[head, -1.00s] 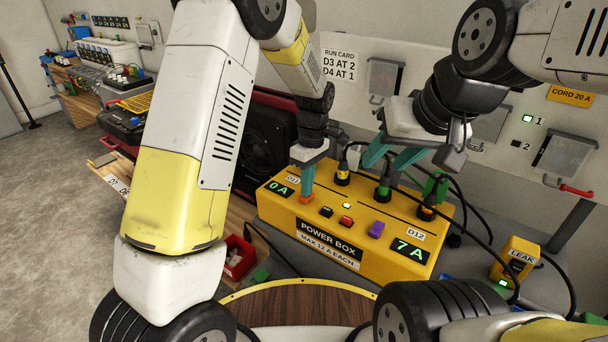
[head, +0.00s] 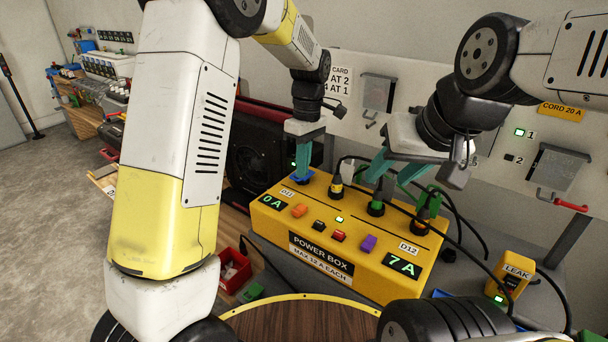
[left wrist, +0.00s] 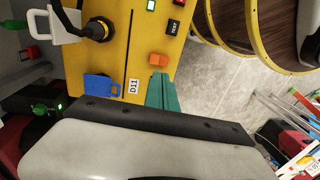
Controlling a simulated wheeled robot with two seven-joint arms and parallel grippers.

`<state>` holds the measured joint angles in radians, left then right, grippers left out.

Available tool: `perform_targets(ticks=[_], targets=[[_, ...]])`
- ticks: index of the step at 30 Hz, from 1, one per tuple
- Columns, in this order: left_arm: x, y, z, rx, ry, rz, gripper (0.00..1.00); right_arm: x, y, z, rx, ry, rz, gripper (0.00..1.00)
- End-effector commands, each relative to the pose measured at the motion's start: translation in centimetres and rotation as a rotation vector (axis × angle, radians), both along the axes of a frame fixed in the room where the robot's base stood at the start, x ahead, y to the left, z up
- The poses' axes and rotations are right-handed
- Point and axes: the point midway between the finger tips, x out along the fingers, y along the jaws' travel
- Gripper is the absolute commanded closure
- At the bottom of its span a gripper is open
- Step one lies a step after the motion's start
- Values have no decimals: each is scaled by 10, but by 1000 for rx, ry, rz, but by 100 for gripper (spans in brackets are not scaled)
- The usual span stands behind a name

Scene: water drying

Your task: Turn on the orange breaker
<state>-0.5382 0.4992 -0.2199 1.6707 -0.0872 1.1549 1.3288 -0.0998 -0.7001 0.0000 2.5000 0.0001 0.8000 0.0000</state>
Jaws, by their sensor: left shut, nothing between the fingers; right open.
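The orange breaker (head: 299,210) is a small rocker on the left of the yellow power box (head: 330,262), below the D11 label. It also shows in the left wrist view (left wrist: 158,59). I cannot tell which way it is tipped. The display beside it (head: 272,202) reads 0 A. My right gripper (head: 393,174) is open above the box's back, near the plugs.
A green-banded plug (head: 376,207), other plugs and black cables stand along the box's back. A purple rocker (head: 368,243) and a red button (head: 339,236) sit on its top. The D12 display (head: 403,264) reads 7 A. A yellow LEAK unit (head: 510,280) stands at right.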

Motion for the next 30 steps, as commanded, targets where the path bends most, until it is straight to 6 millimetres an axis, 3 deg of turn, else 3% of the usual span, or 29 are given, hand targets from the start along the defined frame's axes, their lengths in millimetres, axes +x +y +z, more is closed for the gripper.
perform_targets(ticks=[3, 9, 30], targets=[[3, -2, 22, -2, -4, 0, 100, 0, 0, 0, 0, 0, 0, 56], [4, -3, 39, -1, -1, 0, 100, 0, 0, 0, 0, 0, 0, 56], [-7, 4, 41, 0, 0, 1, 100, 0, 0, 0, 0, 0, 0, 56]])
